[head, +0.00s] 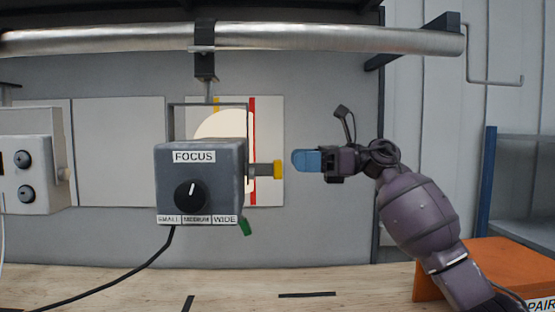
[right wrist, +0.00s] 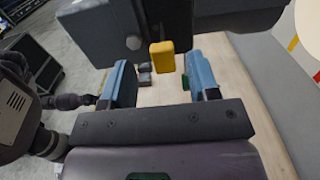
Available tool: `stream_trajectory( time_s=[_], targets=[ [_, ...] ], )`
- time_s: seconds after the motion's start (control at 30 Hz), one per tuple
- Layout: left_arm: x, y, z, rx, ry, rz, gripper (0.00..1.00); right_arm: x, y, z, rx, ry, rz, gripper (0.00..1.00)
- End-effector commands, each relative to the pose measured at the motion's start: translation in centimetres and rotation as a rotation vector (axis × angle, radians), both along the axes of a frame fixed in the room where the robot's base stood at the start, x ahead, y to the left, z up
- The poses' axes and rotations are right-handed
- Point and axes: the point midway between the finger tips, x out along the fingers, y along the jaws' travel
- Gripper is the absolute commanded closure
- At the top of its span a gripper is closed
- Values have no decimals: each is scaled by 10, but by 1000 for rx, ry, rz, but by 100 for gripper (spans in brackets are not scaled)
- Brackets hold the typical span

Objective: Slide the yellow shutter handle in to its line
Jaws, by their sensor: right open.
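The yellow shutter handle (head: 278,169) sits at the end of a short grey rod on the right side of the grey FOCUS box (head: 198,205). My right gripper (head: 307,160) is just right of the handle, its blue fingertips pointing at it with a small gap. In the right wrist view the handle (right wrist: 161,55) shows ahead of and between the two spread fingers (right wrist: 160,80), apparently touching neither. On the white panel behind the box are a red vertical line (head: 252,108) and a short yellow line (head: 216,103), beside a pale lit round patch (head: 224,124).
A black knob (head: 190,194) is on the box front and a green tab (head: 245,227) at its lower right. A metal pipe (head: 300,38) runs above. A grey control box (head: 28,160) is at left, an orange box (head: 480,262) at lower right. The wooden bench (head: 120,280) lies below.

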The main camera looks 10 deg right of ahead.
Motion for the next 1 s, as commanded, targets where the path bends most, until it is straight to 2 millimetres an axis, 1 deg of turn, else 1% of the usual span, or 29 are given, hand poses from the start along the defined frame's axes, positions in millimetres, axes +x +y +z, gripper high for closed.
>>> stream_trajectory(
  time_s=[0.03, 0.1, 0.3, 0.5, 0.77, 1.0],
  targets=[
    [1, -1, 2, -1, -4, 0, 32, 1, 9, 2, 2, -1, 2, 45],
    [2, -1, 3, -4, -7, 2, 32, 4, 21, 1, 2, 0, 2, 45],
    [6, -5, 6, -13, -16, 7, 32, 9, 43, 1, 2, 0, 0, 45],
    [6, -5, 6, -13, -17, 7, 32, 11, 52, 0, 1, 0, -1, 45],
    [6, -3, 6, -9, -15, 3, 32, 11, 52, 0, 1, 1, -1, 45],
    [4, -2, 5, -6, -11, 3, 32, 11, 52, 0, 1, 1, -1, 81]
  ],
)
